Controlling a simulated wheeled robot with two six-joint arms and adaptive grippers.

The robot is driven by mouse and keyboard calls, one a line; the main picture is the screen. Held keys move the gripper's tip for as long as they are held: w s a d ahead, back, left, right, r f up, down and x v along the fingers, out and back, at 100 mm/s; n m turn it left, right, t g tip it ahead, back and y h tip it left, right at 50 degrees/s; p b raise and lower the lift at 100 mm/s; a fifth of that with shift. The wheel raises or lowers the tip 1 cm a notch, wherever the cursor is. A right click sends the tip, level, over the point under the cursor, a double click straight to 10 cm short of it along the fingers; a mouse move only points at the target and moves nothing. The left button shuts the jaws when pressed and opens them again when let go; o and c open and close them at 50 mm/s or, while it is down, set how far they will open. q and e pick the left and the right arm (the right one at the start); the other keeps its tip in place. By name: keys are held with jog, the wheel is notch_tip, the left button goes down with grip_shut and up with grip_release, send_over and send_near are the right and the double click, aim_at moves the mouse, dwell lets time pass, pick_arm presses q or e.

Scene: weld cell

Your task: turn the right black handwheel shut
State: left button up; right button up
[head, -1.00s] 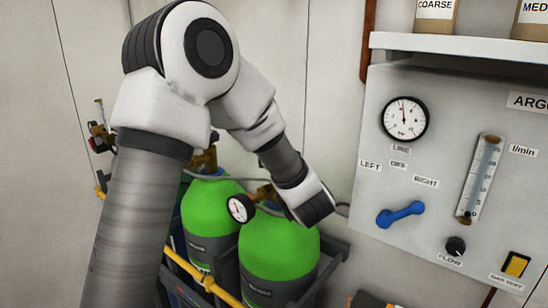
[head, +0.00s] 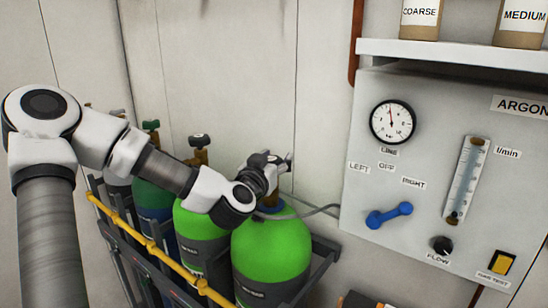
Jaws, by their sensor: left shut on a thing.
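Two green gas cylinders stand side by side in a rack: the left green cylinder (head: 203,243) and the right green cylinder (head: 272,262). The left one carries a black handwheel (head: 200,140) on a brass valve, standing clear. My left gripper (head: 274,168) is at the valve on top of the right cylinder, reaching in from the left. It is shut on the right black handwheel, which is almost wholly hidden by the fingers. My right gripper is not in view.
A grey panel (head: 360,215) with a round gauge (head: 393,122), a flow tube (head: 466,180) and a blue lever (head: 389,216) is on the right wall. A yellow rail (head: 160,254) runs before the cylinders. A darker cylinder (head: 153,200) stands further left. A grey hose leads towards the panel.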

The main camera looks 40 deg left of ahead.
pick_arm(q)
jog(key=shift+f, duration=0.15)
jog(key=o, duration=1)
jog(key=shift+c, duration=0.2)
